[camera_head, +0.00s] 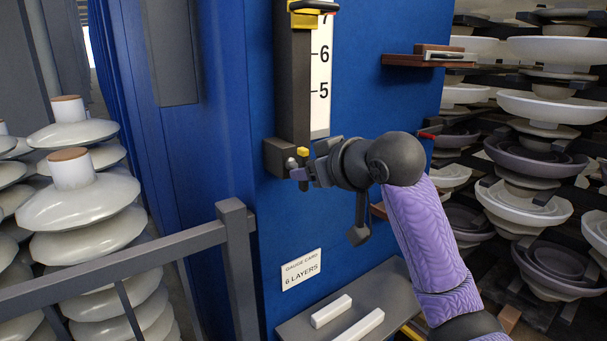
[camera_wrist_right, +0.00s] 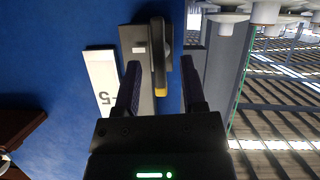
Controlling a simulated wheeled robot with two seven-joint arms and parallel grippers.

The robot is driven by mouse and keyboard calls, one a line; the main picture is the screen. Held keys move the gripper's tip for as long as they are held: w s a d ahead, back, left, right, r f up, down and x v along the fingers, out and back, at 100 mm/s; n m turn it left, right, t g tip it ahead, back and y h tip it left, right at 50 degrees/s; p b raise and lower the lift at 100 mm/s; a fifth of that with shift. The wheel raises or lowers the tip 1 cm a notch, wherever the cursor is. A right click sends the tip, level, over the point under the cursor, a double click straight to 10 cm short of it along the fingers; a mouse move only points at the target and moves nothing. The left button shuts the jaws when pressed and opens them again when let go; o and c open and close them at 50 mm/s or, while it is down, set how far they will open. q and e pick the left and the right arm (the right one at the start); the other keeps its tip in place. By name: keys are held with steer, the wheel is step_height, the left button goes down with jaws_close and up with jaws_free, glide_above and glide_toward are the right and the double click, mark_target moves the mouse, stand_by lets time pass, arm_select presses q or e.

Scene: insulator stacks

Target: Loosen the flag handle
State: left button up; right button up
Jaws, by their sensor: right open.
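The flag handle (camera_wrist_right: 159,40) is a dark lever with a yellow end, on a grey block at the foot of the dark rail (camera_head: 294,85). Its yellow end (camera_head: 302,152) shows just above my right gripper in the head view. My right gripper (camera_head: 301,172) reaches it from the right, in front of the blue panel. In the right wrist view my gripper (camera_wrist_right: 160,64) is open, with one finger on each side of the yellow end. Gaps show on both sides of it. Whether the fingertips reach as deep as the handle is unclear. My left gripper is not in view.
A white scale (camera_head: 320,85) runs beside the rail on the blue panel (camera_head: 365,90). A wooden shelf (camera_head: 410,61) juts out at upper right. A grey railing (camera_head: 120,262) stands at left. A ledge with white bars (camera_head: 331,311) lies below. Insulator stacks (camera_head: 75,200) flank both sides.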

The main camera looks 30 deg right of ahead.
steer(key=b+v, duration=0.1)
steer(key=v, duration=0.6)
steer(key=shift+s, duration=0.15)
